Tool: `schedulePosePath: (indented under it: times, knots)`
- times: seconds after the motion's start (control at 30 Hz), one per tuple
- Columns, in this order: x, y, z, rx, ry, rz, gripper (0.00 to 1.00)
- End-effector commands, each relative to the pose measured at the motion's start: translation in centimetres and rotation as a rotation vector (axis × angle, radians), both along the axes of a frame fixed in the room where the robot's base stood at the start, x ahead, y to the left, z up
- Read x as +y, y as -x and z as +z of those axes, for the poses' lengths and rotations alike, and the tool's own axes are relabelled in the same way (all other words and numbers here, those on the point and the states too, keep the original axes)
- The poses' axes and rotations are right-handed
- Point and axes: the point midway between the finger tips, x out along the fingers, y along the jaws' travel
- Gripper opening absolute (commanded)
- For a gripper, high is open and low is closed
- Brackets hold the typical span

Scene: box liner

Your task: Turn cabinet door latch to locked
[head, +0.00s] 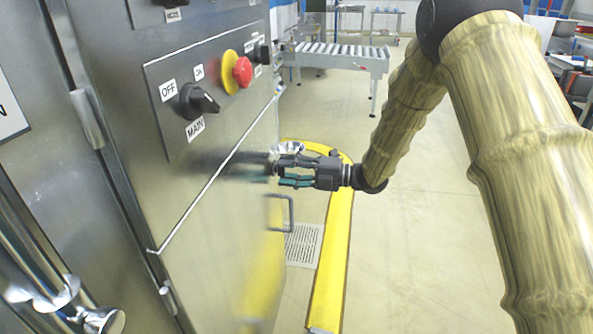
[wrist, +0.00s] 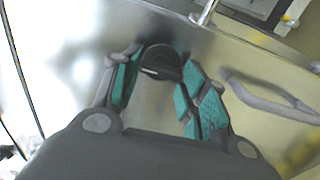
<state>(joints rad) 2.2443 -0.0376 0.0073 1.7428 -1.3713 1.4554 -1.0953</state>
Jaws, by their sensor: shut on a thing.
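The cabinet door (head: 205,255) is a brushed-metal panel at the left, below the control panel. My gripper (head: 277,170) is at the door's right side, pointing left against the metal. In the wrist view, the dark round latch (wrist: 160,62) sits between my gripper's teal finger pads, and the fingers are shut on it. In the head view the latch is largely hidden by the fingers, so its turned position cannot be told. A grey pull handle (wrist: 265,101) is to the right of the fingers in the wrist view and below them in the head view.
The control panel above the door has a black MAIN knob (head: 197,101) and a red emergency button (head: 241,72) on yellow. A yellow floor strip (head: 331,262) runs below my gripper. A roller conveyor (head: 342,55) stands behind. The floor to the right is clear.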

Motion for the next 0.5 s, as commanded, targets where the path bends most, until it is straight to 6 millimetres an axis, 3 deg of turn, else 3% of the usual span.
schedulePosePath:
  times: [0.07, 0.1, 0.2, 0.5]
  knots:
    - [-0.13, -0.31, 0.48, -0.008, -0.004, -0.005, 0.19]
    - [-0.14, -0.32, 0.48, -0.008, -0.004, -0.005, 0.48]
    - [-0.11, -0.28, 0.42, -0.007, -0.003, -0.004, 0.64]
    - [0.03, -0.12, 0.19, -0.002, -0.002, -0.001, 0.64]
